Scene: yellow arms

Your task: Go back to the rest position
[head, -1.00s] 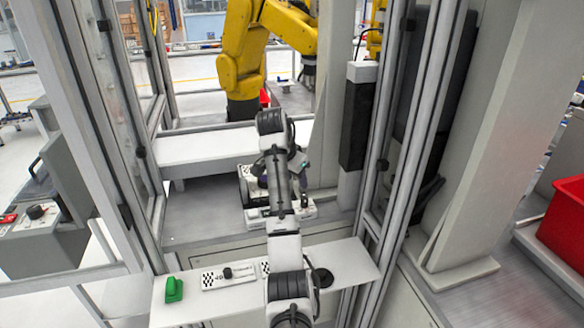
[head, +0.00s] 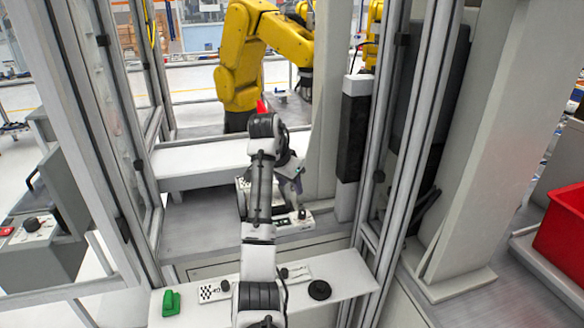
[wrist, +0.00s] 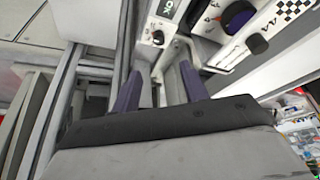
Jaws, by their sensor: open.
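My arm reaches forward over a front shelf into the framed cell. My gripper (head: 291,178) hangs at its far end, partly hidden behind my own arm. A white panel with a dark knob (wrist: 157,38) and checkered markers lies beyond the fingers. The white device (head: 298,220) in the head view stands on the grey cell floor, just below my gripper, partly covered by my arm. I cannot tell whether the fingers touch it.
The white front shelf (head: 350,287) carries a green block (head: 171,302), a checkered plate (head: 213,291) and a black round knob (head: 319,290). Metal posts (head: 387,130) flank the opening. A yellow robot arm (head: 238,75) stands behind. A red bin (head: 562,232) is at right.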

